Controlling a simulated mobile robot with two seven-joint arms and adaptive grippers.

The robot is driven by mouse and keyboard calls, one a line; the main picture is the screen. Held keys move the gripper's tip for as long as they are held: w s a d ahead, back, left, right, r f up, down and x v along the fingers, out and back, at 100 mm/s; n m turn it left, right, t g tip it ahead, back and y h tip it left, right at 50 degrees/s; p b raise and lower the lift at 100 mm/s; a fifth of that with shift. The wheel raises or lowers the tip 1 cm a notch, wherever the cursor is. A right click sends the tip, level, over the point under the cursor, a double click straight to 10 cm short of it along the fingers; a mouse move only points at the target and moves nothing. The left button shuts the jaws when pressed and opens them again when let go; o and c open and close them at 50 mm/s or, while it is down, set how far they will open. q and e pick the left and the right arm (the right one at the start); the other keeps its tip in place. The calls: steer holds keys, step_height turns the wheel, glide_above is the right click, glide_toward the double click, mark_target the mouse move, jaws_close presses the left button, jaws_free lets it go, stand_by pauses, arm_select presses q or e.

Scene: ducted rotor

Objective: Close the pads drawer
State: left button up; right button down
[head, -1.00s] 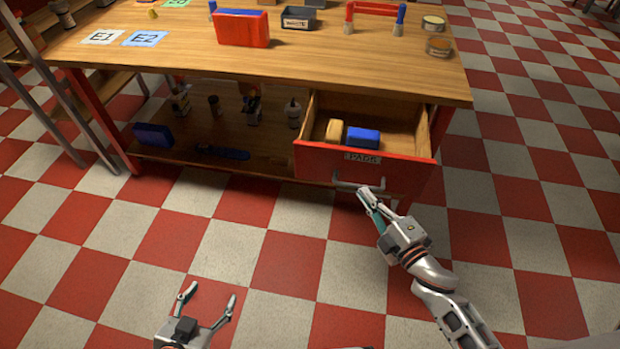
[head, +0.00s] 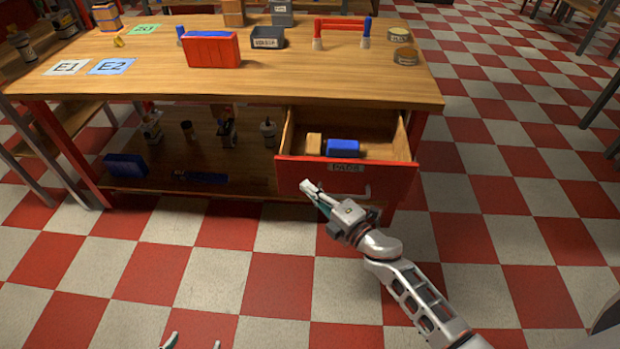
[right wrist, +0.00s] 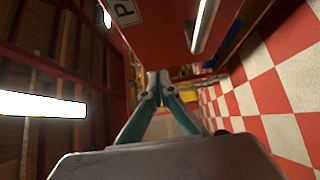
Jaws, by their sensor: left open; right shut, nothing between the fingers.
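The pads drawer (head: 398,177) has a red front with a label and a metal handle (head: 366,191), and it stands open under the right end of the workbench. A tan pad (head: 313,143) and a blue pad (head: 343,148) lie inside it. My right gripper (head: 308,187) is shut and empty, its tips at the lower left part of the drawer front, left of the handle. I cannot tell whether they touch it. In the right wrist view the shut fingers (right wrist: 157,82) point along the red front. My left gripper (head: 192,343) is open, only its fingertips showing at the bottom edge.
The wooden workbench top (head: 300,84) carries a red case (head: 212,50), a dark bin (head: 267,38) and several other items. The lower shelf (head: 233,157) left of the drawer holds bottles and a blue box (head: 126,167). The checkered floor in front is clear.

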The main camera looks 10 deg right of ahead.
mark_target(301, 170)
steer(key=shift+w+d, duration=0.25)
steer(key=shift+w, duration=0.75)
steer(key=shift+w+d, duration=0.25)
steer(key=shift+w, duration=0.75)
steer(key=shift+w, duration=0.1)
